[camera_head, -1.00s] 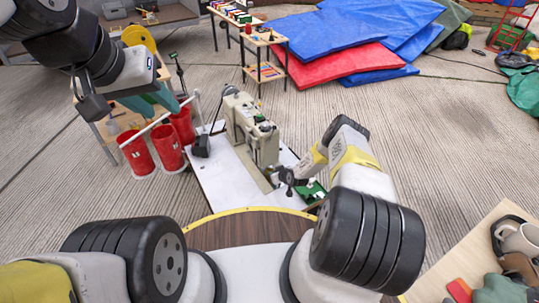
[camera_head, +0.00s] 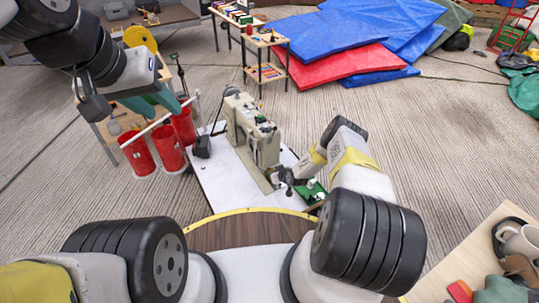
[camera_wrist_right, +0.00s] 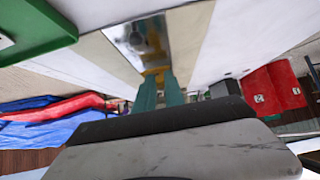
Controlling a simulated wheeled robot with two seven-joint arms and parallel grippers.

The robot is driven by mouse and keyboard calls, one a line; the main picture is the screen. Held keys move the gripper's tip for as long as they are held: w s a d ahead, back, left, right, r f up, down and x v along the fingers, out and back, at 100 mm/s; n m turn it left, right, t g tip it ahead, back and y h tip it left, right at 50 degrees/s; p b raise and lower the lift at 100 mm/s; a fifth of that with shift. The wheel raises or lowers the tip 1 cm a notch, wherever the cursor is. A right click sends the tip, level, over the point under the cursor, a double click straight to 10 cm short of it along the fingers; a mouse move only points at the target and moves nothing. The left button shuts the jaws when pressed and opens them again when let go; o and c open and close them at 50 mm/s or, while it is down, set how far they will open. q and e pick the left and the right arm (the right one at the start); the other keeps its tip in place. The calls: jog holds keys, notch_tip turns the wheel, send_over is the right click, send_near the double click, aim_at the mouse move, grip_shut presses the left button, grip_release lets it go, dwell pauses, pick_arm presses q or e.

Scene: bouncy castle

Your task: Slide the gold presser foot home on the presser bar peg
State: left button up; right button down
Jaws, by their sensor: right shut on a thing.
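The cream sewing machine (camera_head: 240,118) stands on a white table (camera_head: 215,181) in the head view. My right gripper (camera_head: 284,182) is low at the machine's near end, where the presser bar peg cannot be made out. In the right wrist view its teal fingers (camera_wrist_right: 158,84) are close together on the small gold presser foot (camera_wrist_right: 155,71), mostly hidden between them. Beyond it lies a shiny metal plate (camera_wrist_right: 138,42). Whether the foot touches the peg is not visible. My left gripper (camera_head: 165,103) is raised at upper left, away from the machine; its jaw gap is unclear.
A green tray (camera_head: 313,192) lies beside the machine, close to my right gripper; it also shows in the wrist view (camera_wrist_right: 45,25). Red bins (camera_head: 168,148) stand left of the table. A wooden table (camera_head: 440,270) with a mug is at lower right. Blue mats (camera_head: 320,40) lie behind.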

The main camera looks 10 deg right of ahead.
jog(key=shift+w, duration=0.1)
dwell(0.3)
jog(key=c, duration=1.8)
grip_release()
jog(key=shift+c, duration=0.2)
jog(key=o, duration=0.5)
jog(key=v, duration=0.7)
jog(key=shift+s+r, duration=0.25)
jog(key=shift+d, duration=0.1)
